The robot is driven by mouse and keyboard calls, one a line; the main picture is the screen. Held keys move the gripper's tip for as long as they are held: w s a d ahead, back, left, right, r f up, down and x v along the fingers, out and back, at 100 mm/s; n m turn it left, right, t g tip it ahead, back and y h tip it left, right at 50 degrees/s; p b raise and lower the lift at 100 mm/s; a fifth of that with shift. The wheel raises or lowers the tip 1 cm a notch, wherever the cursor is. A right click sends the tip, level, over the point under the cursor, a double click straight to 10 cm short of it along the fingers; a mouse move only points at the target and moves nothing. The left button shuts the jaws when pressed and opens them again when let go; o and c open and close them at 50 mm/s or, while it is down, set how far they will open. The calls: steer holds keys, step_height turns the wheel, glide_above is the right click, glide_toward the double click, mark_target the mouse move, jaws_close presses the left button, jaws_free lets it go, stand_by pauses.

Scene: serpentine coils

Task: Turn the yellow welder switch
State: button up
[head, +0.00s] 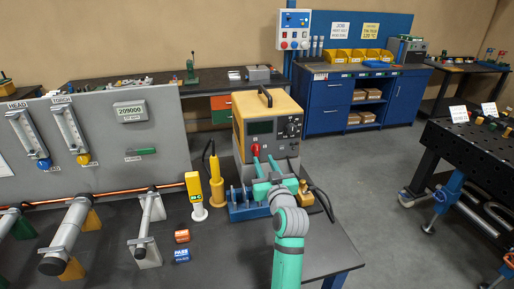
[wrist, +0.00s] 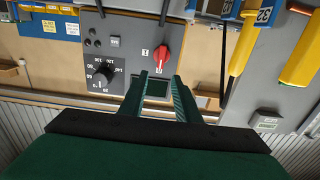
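The yellow welder (head: 268,106) stands on the bench with a grey control panel on its front. Its red switch (head: 256,150) sits low on the left of that panel. In the wrist view, where the panel appears upside down, the red switch (wrist: 161,58) shows just beyond the fingertips, with an "I" mark beside it. My gripper (head: 265,162) is open in front of the panel. In the wrist view its green fingers (wrist: 160,77) are apart, with nothing held between them. I cannot tell whether a fingertip touches the switch.
A black dial (wrist: 103,72) is on the same panel. A blue rack (head: 248,211) stands below the gripper; a yellow tool (head: 216,185) and a yellow meter (head: 194,190) stand to its left. Orange (head: 182,236) and blue (head: 181,256) blocks lie on the bench.

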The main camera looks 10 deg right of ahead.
mark_target(257, 147)
steer(key=w, duration=0.9)
steer(key=c, duration=0.7)
